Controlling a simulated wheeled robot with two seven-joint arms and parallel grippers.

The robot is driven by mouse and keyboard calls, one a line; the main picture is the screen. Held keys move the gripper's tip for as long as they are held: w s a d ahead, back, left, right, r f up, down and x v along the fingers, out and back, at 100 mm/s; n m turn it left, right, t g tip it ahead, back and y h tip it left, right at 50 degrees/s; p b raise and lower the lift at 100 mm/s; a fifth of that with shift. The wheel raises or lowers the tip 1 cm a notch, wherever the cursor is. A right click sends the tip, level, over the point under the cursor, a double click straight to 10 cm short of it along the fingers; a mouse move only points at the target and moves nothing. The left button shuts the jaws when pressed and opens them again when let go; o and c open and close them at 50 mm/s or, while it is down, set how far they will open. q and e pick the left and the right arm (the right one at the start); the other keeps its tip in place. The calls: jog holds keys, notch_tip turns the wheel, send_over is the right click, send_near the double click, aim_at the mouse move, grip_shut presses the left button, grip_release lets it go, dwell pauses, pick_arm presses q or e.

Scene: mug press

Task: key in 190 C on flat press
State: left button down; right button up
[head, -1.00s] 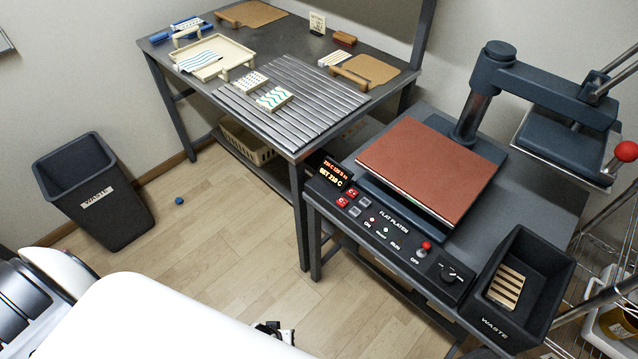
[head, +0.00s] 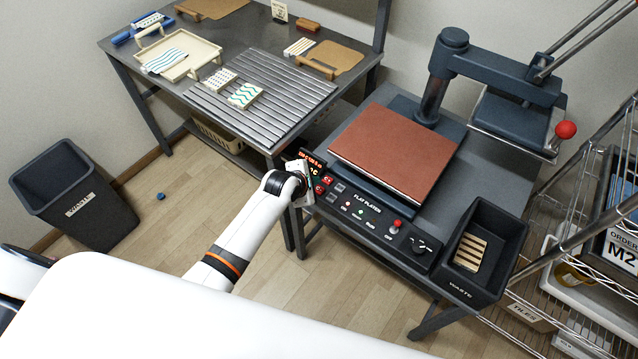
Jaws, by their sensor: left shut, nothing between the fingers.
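The flat press stands on the right-hand table, with a reddish-brown platen pad (head: 395,150) and its upper plate (head: 515,122) swung up and aside to the right. Its dark control panel (head: 375,222) runs along the front edge, with red and grey buttons, a red-capped switch and a knob. The small display (head: 312,162) at the panel's left end glows orange; my left gripper partly covers it and its digits cannot be read. My left gripper (head: 306,184) is at the panel's left end, beside the red buttons, shut and empty. Whether it touches a button cannot be told. My right gripper is not in view.
A black waste box (head: 510,232) with a striped piece inside sits right of the panel. The slatted table (head: 262,95) at the left holds a tray, tiles and boards. A waste bin (head: 72,197) stands on the floor at left. Wire shelving (head: 590,200) stands at right.

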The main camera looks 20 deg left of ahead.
pick_arm(q)
notch_tip(320, 180, up, 4)
jog(key=r+n, duration=0.1)
jog(key=n, duration=0.1)
send_over(317, 187)
jog(key=s, duration=0.2)
jog(key=shift+w+d+f+t, duration=0.15)
jog(key=shift+d+f+t, duration=0.15)
notch_tip(317, 187, down, 7)
jog(key=b, duration=0.7)
jog(key=shift+r+b, duration=0.2)
jog(key=shift+b, duration=0.1)
jog(key=shift+f+b, duration=0.5)
jog(key=shift+f, duration=0.65)
jog(key=shift+f, duration=0.35)
